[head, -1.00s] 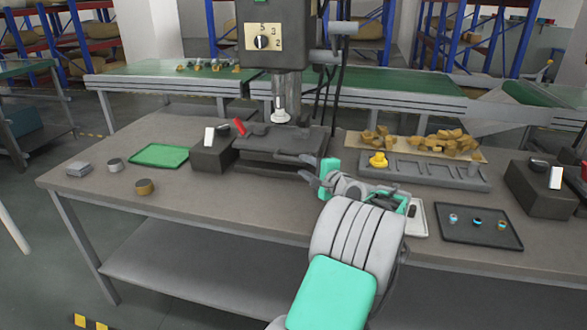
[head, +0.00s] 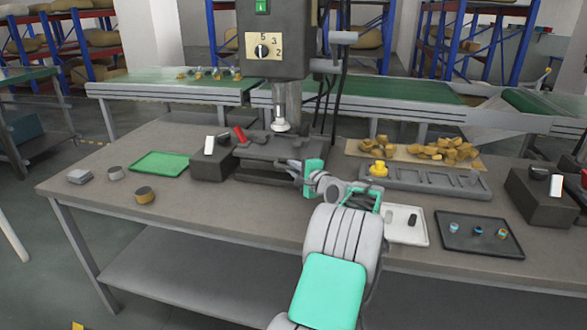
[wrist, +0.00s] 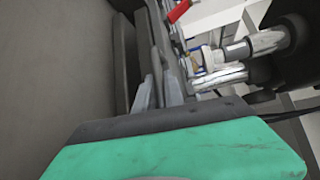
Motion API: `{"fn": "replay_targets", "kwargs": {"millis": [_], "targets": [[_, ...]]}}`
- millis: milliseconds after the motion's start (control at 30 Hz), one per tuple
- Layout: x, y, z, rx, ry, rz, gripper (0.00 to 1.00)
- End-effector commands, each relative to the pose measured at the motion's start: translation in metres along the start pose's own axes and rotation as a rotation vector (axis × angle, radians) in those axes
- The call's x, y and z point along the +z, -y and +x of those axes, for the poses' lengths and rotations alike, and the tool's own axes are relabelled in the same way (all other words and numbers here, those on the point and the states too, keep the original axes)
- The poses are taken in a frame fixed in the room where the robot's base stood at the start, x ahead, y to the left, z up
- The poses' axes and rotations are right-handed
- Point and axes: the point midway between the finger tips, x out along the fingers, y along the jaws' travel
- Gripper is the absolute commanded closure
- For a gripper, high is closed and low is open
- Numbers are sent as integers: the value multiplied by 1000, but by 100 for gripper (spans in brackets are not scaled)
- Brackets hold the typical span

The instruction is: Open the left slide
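Two grey boxes with white-faced levers could each be a slide, but I cannot tell for sure. The left grey box (head: 211,167) stands beside the dark press fixture (head: 270,150), under the machine's spindle. The right grey box (head: 540,201) stands at the table's right end. My gripper (head: 294,170) is at the right front side of the fixture, right of the left box. In the wrist view the fingers (wrist: 158,92) point along the fixture's dark edge; contact cannot be told.
A red handle (head: 240,134) sticks up by the fixture. A green tray (head: 160,163), a metal block and two round parts lie left. A long grey holder (head: 425,182), a white tray (head: 404,235) and a black tray (head: 470,246) lie right.

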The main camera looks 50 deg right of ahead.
Motion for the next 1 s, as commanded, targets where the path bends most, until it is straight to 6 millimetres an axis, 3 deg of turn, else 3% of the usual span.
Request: {"fn": "replay_targets", "kwargs": {"millis": [133, 1000], "targets": [[0, 0, 0, 0, 0, 0, 100], [0, 0, 0, 1, 1, 0, 100]]}}
